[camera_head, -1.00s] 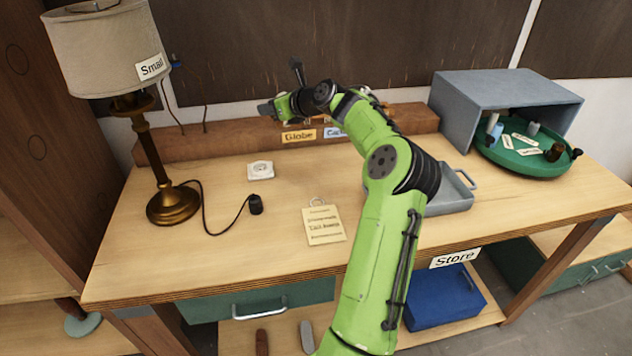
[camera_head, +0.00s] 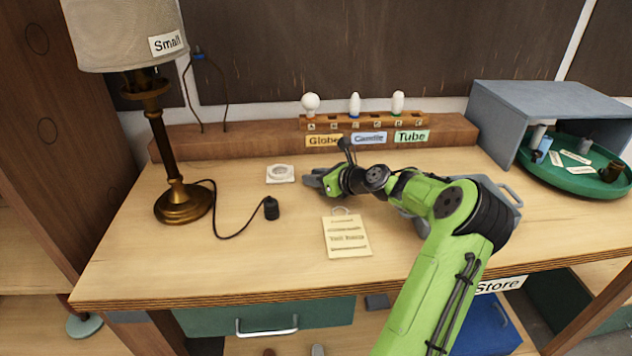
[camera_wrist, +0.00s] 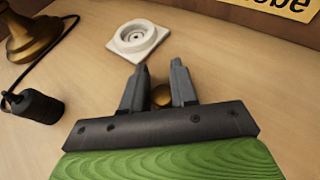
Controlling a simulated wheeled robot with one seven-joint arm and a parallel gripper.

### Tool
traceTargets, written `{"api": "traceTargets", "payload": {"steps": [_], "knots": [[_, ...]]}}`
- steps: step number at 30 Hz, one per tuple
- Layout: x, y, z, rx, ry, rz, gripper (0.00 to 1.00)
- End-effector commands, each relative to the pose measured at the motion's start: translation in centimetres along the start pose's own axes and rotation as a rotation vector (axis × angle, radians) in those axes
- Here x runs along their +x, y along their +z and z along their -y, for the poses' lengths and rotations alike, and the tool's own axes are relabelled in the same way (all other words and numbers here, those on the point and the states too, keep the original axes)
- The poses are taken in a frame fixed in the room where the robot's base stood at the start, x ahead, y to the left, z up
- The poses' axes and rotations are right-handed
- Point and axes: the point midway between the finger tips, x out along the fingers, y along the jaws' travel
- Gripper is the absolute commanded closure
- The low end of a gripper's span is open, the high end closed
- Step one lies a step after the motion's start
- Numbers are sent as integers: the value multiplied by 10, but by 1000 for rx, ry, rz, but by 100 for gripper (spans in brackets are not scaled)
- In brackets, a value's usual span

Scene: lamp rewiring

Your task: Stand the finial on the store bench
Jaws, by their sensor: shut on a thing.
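The finial, a small round brass-coloured piece (camera_wrist: 161,96), shows between the fingers in the wrist view. My gripper (camera_wrist: 160,68) is shut on it. In the head view my gripper (camera_head: 312,180) is low over the wooden store bench (camera_head: 310,285), just right of a white square fitting. The finial cannot be made out there, and I cannot tell whether it touches the bench top. The "Store" label (camera_head: 498,285) is on the bench's front edge.
The white fitting (camera_head: 281,174) lies close to my fingers. A paper tag (camera_head: 347,236) lies in front. A bulb rack (camera_head: 362,122), grey tray (camera_head: 505,192) and green round tray (camera_head: 570,180) stand behind and right.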

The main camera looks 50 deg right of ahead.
Motion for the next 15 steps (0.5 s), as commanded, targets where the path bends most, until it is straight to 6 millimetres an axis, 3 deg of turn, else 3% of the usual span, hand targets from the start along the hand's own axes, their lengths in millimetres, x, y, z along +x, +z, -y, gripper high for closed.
{"api": "traceTargets", "payload": {"steps": [6,7,11,15], "knots": [[0,-1,0,0,0,-1,100],[0,0,0,-1,0,-1,68],[0,0,0,-1,0,-1,48],[0,0,0,-1,0,-1,47]]}}
